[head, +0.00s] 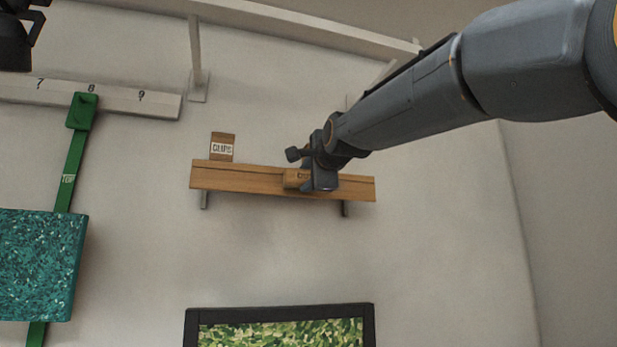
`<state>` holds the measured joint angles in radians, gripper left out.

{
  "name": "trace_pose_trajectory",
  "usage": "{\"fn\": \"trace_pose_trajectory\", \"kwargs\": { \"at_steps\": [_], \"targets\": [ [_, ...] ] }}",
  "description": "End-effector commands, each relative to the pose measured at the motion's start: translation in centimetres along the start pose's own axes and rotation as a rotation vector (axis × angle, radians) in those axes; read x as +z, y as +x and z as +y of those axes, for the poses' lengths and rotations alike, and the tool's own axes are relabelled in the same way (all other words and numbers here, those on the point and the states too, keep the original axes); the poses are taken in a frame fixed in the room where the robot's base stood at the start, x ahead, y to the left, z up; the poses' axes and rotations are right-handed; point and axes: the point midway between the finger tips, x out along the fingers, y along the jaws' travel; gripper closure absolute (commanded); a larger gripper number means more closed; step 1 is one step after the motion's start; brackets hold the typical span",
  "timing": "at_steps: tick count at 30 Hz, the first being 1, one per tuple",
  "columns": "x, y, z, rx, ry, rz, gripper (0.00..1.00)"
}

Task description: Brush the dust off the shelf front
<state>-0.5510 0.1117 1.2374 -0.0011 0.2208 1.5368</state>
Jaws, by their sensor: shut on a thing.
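The wooden shelf (240,181) is fixed to the wall on two grey brackets, with a thin dark line along its front. My gripper (312,178) is at the right half of the shelf front. It is shut on a small wooden block (295,179), apparently the brush, with lettering partly hidden by the jaws. The block overlaps the shelf front in this view; I cannot tell whether it touches. Any bristles are hidden, and I cannot make out dust at this size.
A brown box labelled CLIPS (222,142) stands on the shelf's left part. A dark-framed picture (280,313) is below. Wall right of the shelf is clear.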

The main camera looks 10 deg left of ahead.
Motion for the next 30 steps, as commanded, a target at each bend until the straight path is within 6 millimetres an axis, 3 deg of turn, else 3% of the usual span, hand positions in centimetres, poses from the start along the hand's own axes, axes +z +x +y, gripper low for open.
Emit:
{"fn": "trace_pose_trajectory", "kwargs": {
  "at_steps": [14,30],
  "targets": [
    [-0.1,0.7,0.0,0.000,0.000,0.000,0.84],
    [-3.6,0.5,0.2,-0.002,0.000,0.001,0.84]
  ]
}}
